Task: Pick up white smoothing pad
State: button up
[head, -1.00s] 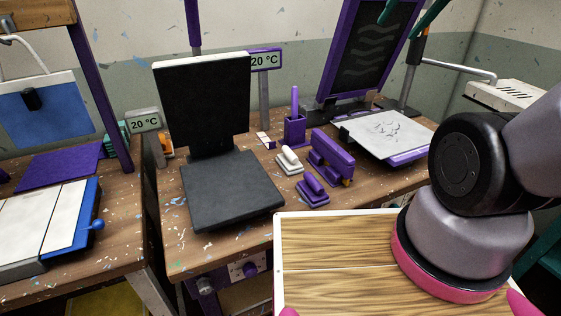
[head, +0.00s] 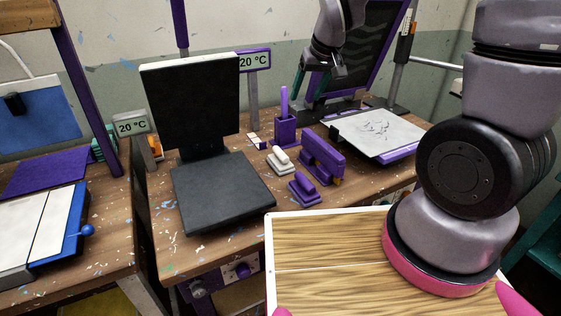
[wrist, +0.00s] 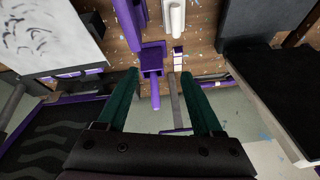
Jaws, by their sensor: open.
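The white smoothing pad (head: 281,161) lies on the wooden bench, a pale block with a raised handle. It also shows at the top of the wrist view (wrist: 174,18), partly cut off by the frame edge. My gripper (head: 319,78) is open and empty, high over the back of the bench in front of the dark screen. It is above and behind the pad, well apart from it. In the wrist view my green fingers (wrist: 160,76) are spread with nothing between them.
A purple smoothing pad (head: 304,188) and purple block tool (head: 322,157) sit close by. A purple holder (head: 286,130) with an upright handle stands behind the white pad. The black hinged press (head: 222,192) is left, a white-topped board (head: 377,134) right.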

aim_at(280, 151)
jog(key=a+f+n, duration=0.1)
jog(key=f, duration=0.2)
jog(key=a+f, duration=0.2)
jog(key=f, duration=0.2)
jog(key=a+f+n, duration=0.1)
jog(key=a+f, duration=0.1)
jog(key=f, duration=0.2)
jog(key=shift+a+n+g, duration=0.2)
jog(key=shift+n+g, duration=0.1)
jog(key=shift+g, duration=0.1)
jog(key=x, duration=1)
jog(key=shift+w+d+f, duration=0.15)
jog(key=shift+d+f, duration=0.1)
jog(key=shift+f, duration=0.1)
jog(key=shift+c, duration=0.3)
grip_shut()
